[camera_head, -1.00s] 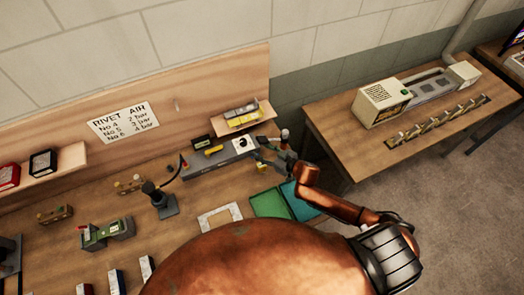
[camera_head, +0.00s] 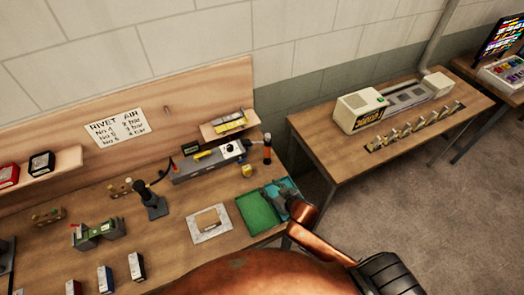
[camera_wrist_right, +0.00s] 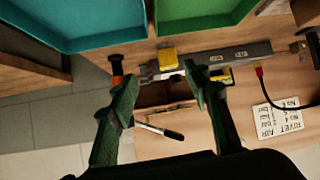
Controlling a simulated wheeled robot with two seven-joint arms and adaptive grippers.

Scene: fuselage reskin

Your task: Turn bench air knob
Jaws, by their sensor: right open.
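A long grey air unit (camera_head: 208,161) lies at the back right of the bench. A round white dial with a dark knob (camera_head: 231,148) is on its top near the right end. My right gripper (camera_head: 272,195) is above the green and teal trays, in front of the unit and apart from it. In the wrist view, my right gripper (camera_wrist_right: 160,82) has its two green-grey fingers spread with nothing held. The grey unit (camera_wrist_right: 240,50) lies beyond the fingers there, and I cannot make out the knob clearly. My left gripper is out of view.
A yellow block (camera_head: 247,170) and an upright orange-and-black tool (camera_head: 267,148) stand by the unit's right end. The green tray (camera_head: 258,212) is at the bench's front right edge. A shelf (camera_head: 214,132) overhangs behind the unit. A second table (camera_head: 330,160) stands to the right.

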